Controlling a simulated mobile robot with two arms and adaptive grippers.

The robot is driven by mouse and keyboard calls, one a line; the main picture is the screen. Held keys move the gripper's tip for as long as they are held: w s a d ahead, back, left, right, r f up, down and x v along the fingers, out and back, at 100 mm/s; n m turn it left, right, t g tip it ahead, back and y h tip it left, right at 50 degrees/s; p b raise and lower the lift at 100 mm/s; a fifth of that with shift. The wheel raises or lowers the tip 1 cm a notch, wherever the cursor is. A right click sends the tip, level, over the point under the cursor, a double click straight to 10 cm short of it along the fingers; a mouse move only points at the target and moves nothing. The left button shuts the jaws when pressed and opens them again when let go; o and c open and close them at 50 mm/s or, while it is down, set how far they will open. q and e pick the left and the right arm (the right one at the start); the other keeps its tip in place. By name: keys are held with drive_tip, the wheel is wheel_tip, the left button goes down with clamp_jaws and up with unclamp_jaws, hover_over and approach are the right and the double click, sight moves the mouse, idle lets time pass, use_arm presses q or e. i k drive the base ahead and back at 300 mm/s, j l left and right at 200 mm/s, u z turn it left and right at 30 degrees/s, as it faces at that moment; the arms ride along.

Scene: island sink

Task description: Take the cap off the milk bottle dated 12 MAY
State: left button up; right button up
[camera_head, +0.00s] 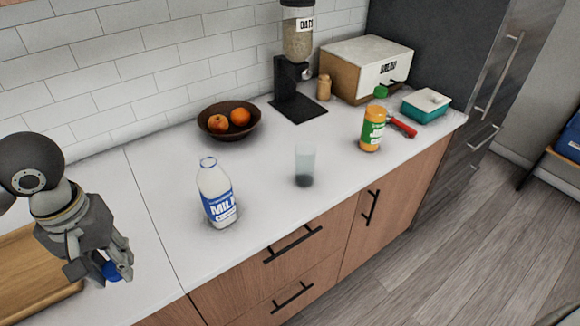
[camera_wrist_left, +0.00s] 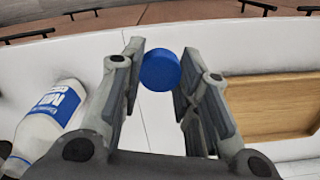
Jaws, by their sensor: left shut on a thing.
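The milk bottle (camera_head: 215,192) stands upright on the white counter with no cap on its neck. Its blue label reads MILK; the date is too small to read. It also shows at the left of the left wrist view (camera_wrist_left: 48,118). My left gripper (camera_head: 115,272) is left of the bottle, apart from it, and is shut on a blue cap (camera_head: 112,270). In the left wrist view the blue cap (camera_wrist_left: 160,70) sits between the two fingertips. My right gripper is not in view.
A wooden board (camera_head: 25,262) lies on the counter under my left arm. A glass (camera_head: 305,162) stands right of the bottle, and a fruit bowl (camera_head: 228,120) behind it. A jar (camera_head: 373,130), red tool, teal box and bread box stand farther right.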

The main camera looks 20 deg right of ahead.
sight(214, 186)
drive_tip(key=i+l, duration=0.1)
drive_tip(key=l, duration=0.3)
drive_tip(key=i+l, duration=0.15)
drive_tip(key=l, duration=0.25)
drive_tip(key=i+l, duration=0.1)
drive_tip(key=l, duration=0.3)
drive_tip(key=i+l, duration=0.15)
drive_tip(key=l, duration=0.25)
drive_tip(key=i+l, duration=0.1)
drive_tip(key=l, duration=0.3)
drive_tip(key=i+l, duration=0.15)
drive_tip(key=l, duration=0.25)
drive_tip(key=u, duration=0.05)
